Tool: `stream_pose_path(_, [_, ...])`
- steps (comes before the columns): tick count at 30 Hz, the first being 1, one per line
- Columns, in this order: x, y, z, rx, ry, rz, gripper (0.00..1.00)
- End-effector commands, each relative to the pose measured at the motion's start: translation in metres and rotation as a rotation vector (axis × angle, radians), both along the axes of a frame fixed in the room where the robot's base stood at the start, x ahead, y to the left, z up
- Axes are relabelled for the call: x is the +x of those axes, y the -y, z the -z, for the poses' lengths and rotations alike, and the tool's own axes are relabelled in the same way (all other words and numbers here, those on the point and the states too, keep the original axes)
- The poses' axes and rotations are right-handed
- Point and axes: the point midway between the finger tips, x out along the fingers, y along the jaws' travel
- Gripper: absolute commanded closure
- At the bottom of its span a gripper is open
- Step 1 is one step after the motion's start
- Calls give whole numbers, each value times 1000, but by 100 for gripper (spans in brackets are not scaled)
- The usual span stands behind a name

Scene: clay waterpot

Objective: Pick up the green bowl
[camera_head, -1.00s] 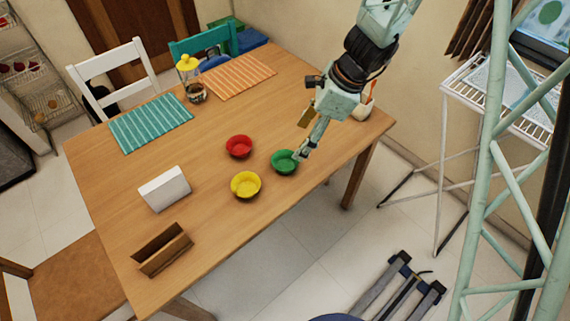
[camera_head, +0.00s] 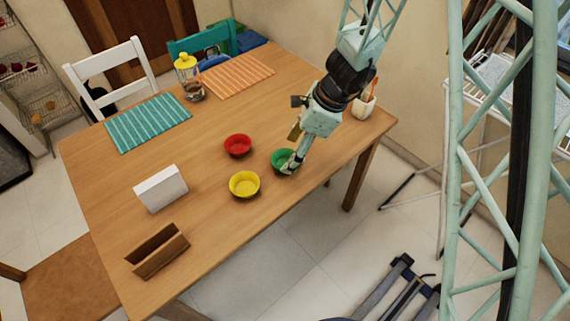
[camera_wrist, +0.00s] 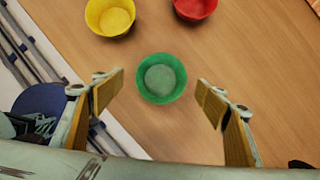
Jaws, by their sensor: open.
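The green bowl (camera_head: 279,158) stands upright on the wooden table near its front right edge, and my gripper partly hides it in the head view. In the wrist view the green bowl (camera_wrist: 161,78) is empty and lies between and just beyond my two fingers. My gripper (camera_head: 289,169) is at the bowl's right side in the head view. In the wrist view my gripper (camera_wrist: 158,92) is open, with its fingertips apart on the left and right of the bowl. I cannot tell whether a finger touches the rim.
A yellow bowl (camera_head: 244,184) and a red bowl (camera_head: 237,145) stand close by on the table (camera_head: 215,215). A white holder (camera_head: 161,188) and a brown wooden box (camera_head: 157,250) are further left. A utensil pot (camera_head: 364,106) stands behind my arm.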

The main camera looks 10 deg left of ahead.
Motion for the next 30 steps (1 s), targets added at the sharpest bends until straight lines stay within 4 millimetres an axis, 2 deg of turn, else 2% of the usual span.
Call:
stream_pose_path(11, [0,-1,4,0,-1,-1,33])
stream_pose_path(24, [1,-16,41,-1,0,-1,33])
stream_pose_path(30, [0,-19,48,0,0,0,33])
